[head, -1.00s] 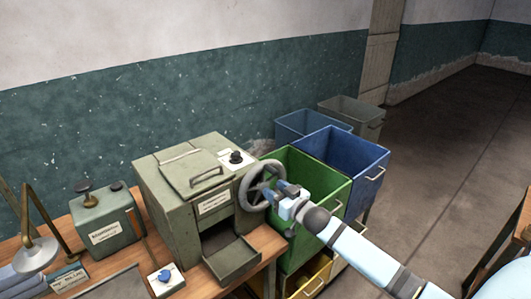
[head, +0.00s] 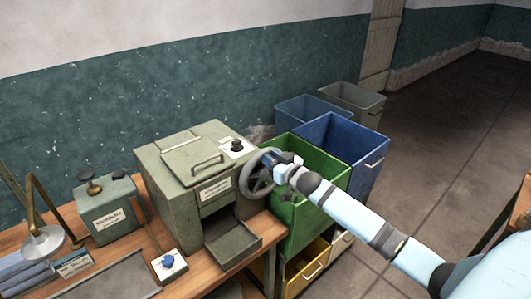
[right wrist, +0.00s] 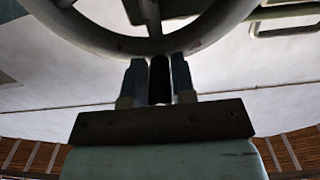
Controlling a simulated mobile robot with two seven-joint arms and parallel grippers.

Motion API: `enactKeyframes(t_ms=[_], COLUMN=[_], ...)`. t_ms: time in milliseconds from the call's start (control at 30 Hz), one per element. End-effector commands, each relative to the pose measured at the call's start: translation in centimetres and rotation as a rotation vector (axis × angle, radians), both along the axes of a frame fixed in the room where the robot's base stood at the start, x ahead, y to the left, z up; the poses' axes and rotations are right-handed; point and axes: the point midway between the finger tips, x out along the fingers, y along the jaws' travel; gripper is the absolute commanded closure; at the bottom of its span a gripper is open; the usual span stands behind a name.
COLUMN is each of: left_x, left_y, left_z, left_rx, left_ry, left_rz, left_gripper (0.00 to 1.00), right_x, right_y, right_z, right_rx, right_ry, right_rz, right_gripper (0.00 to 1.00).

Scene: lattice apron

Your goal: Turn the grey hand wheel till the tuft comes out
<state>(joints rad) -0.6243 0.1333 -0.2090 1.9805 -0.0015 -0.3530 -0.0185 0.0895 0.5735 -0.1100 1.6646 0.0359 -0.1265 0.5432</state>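The grey hand wheel (head: 245,180) is on the right side of a grey-green metal machine (head: 170,195). My right gripper (head: 276,160) is at the upper right part of the wheel's rim. In the right wrist view, the fingers (right wrist: 159,82) stand on both sides of a dark round handle (right wrist: 159,80) by the wheel rim (right wrist: 110,42) and appear closed on it. The open tray (head: 232,246) at the machine's front looks empty. No tuft shows. My left gripper is not in view.
Green (head: 315,212) and blue (head: 343,150) bins stand right of the machine, with a yellow drawer (head: 308,277) below. Open floor lies at right.

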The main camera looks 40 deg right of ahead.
Motion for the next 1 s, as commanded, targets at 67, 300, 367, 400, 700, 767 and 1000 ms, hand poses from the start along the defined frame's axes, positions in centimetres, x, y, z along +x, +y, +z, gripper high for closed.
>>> enactKeyframes(t_ms=[67, 300, 367, 400, 700, 767, 1000], left_x=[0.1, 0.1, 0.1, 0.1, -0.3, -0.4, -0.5], left_y=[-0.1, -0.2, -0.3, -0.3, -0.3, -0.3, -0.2], left_z=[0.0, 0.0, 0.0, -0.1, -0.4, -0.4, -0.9], left_rx=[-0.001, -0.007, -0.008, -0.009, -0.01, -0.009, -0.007], left_ry=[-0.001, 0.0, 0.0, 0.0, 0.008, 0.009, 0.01], left_rz=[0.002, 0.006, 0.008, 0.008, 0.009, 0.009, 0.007], left_gripper=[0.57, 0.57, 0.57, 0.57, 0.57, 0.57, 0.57], right_x=[0.0, 0.0, 0.1, 0.1, 0.3, 0.3, 0.3], right_y=[0.0, -0.5, -1.1, -1.7, -3.7, -3.7, -4.3], right_z=[0.0, -0.1, -0.2, -0.4, -0.8, -0.8, -1.4], right_rx=[0.0, -0.001, -0.002, -0.003, -0.001, -0.001, -0.001], right_ry=[0.0, 0.0, 0.0, 0.001, 0.0, 0.0, 0.0], right_rz=[0.0, 0.0, 0.0, -0.002, 0.0, -0.001, 0.0], right_gripper=[0.95, 0.96, 0.96, 0.96, 0.96, 0.96, 0.96])
